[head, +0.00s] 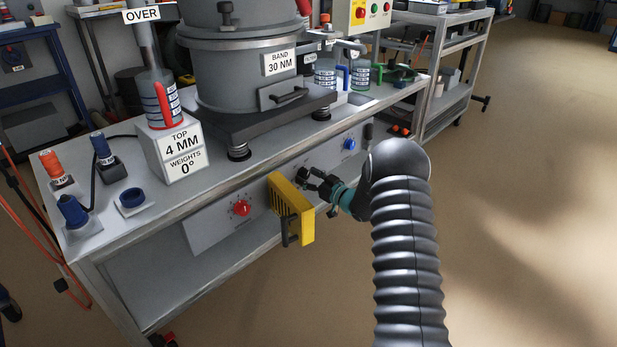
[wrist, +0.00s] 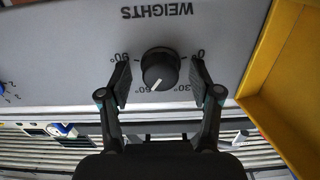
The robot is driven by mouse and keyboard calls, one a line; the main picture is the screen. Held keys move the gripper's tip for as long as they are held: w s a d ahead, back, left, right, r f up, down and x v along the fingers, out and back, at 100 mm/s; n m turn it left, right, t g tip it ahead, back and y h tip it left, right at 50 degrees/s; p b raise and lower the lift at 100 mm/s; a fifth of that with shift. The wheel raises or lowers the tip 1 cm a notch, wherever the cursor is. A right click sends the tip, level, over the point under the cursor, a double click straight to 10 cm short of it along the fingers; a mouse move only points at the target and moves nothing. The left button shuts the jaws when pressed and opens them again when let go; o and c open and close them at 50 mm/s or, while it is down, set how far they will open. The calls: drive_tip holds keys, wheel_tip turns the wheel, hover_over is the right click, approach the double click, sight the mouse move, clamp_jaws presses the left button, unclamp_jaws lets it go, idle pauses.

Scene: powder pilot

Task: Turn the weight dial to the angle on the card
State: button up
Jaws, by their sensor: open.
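The black weight dial (wrist: 161,68) is on the grey panel under the word WEIGHTS, which reads upside down in the wrist view. Its white pointer line points down and slightly left in that view, between the 0 mark at right and the 90° mark at left, among partly hidden marks. My gripper (wrist: 161,82) is open, with one finger on each side of the dial and gaps visible. In the head view my gripper (head: 318,184) is at the panel, covering most of the dial. The white card block (head: 175,152) reads TOP 4 MM, WEIGHTS 0°.
A yellow guard with a black handle (head: 290,212) stands out from the panel just left of my gripper; its wall (wrist: 285,75) is at right in the wrist view. A red dial (head: 240,208) and a blue dial (head: 349,144) flank this area. Open floor lies right.

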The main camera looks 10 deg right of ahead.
drive_tip(key=shift+w+a, duration=0.1)
drive_tip(key=c, duration=1.1)
